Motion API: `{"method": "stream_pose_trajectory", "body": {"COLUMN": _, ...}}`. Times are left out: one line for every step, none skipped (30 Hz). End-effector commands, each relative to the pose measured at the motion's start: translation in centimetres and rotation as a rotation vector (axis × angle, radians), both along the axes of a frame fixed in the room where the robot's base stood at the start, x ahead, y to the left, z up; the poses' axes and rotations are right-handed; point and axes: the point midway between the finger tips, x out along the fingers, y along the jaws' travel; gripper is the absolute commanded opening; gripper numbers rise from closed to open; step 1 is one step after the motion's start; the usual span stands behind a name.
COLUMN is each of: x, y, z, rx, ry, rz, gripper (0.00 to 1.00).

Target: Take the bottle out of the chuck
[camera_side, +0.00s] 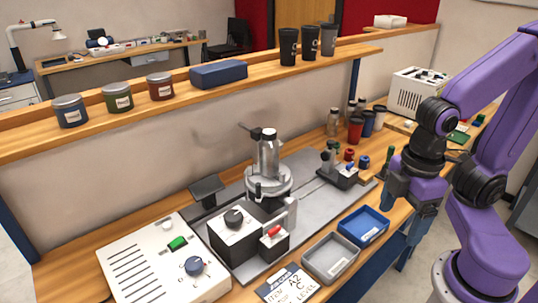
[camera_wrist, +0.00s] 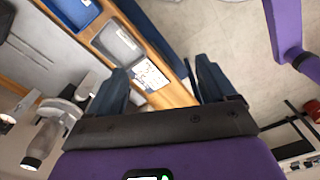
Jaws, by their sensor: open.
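What looks like the same bottle (camera_wrist: 42,142) shows at the lower left of the wrist view, at the picture's edge. My gripper (camera_side: 410,220) is well to the right of the bottle, near the front edge of the bench by the blue tray. Its two dark blue fingers are apart in the wrist view (camera_wrist: 162,78), with nothing held between them.
A blue tray (camera_side: 363,227) and a grey tray (camera_side: 331,258) lie between the chuck and my gripper. A white control box (camera_side: 160,262) is at left. A shelf (camera_side: 215,92) runs behind.

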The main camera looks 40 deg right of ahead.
Motion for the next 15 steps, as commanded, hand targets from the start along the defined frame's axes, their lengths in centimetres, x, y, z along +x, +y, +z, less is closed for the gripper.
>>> {"method": "stream_pose_trajectory", "body": {"x": 0.0, "y": 0.1, "z": 0.7, "rx": 0.006, "ry": -0.003, "rz": 0.0, "gripper": 0.84}}
{"method": "stream_pose_trajectory", "body": {"x": 0.1, "y": 0.1, "z": 1.2, "rx": 0.007, "ry": -0.004, "rz": 0.0, "gripper": 0.84}}
{"method": "stream_pose_trajectory", "body": {"x": 0.0, "y": 0.1, "z": 1.8, "rx": 0.007, "ry": -0.004, "rz": 0.0, "gripper": 0.84}}
{"method": "stream_pose_trajectory", "body": {"x": 0.0, "y": 0.1, "z": 2.3, "rx": 0.006, "ry": -0.003, "rz": 0.001, "gripper": 0.84}}
{"method": "stream_pose_trajectory", "body": {"x": 0.1, "y": 0.1, "z": 2.7, "rx": 0.007, "ry": -0.004, "rz": 0.001, "gripper": 0.84}}
{"method": "stream_pose_trajectory", "body": {"x": 0.0, "y": 0.1, "z": 3.3, "rx": 0.006, "ry": -0.003, "rz": 0.001, "gripper": 0.84}}
{"method": "stream_pose_trajectory", "body": {"x": 0.0, "y": 0.1, "z": 3.8, "rx": 0.006, "ry": -0.003, "rz": 0.001, "gripper": 0.84}}
{"method": "stream_pose_trajectory", "body": {"x": 0.0, "y": 0.1, "z": 4.2, "rx": 0.006, "ry": -0.003, "rz": 0.001, "gripper": 0.84}}
{"method": "stream_pose_trajectory", "body": {"x": 0.3, "y": 0.3, "z": 4.1, "rx": 0.013, "ry": -0.006, "rz": -0.01, "gripper": 0.84}}
{"method": "stream_pose_trajectory", "body": {"x": 0.7, "y": 0.5, "z": 3.9, "rx": 0.025, "ry": -0.011, "rz": -0.022, "gripper": 0.84}}
{"method": "stream_pose_trajectory", "body": {"x": 1.1, "y": 0.8, "z": 3.7, "rx": 0.036, "ry": -0.017, "rz": -0.031, "gripper": 0.84}}
{"method": "stream_pose_trajectory", "body": {"x": 1.5, "y": 1.2, "z": 3.6, "rx": 0.053, "ry": -0.024, "rz": -0.044, "gripper": 0.84}}
{"method": "stream_pose_trajectory", "body": {"x": 1.9, "y": 1.4, "z": 3.4, "rx": 0.064, "ry": -0.03, "rz": -0.053, "gripper": 0.84}}
{"method": "stream_pose_trajectory", "body": {"x": 2.2, "y": 1.7, "z": 3.3, "rx": 0.078, "ry": -0.037, "rz": -0.062, "gripper": 0.84}}
{"method": "stream_pose_trajectory", "body": {"x": 2.8, "y": 2.1, "z": 3.2, "rx": 0.095, "ry": -0.046, "rz": -0.076, "gripper": 0.84}}
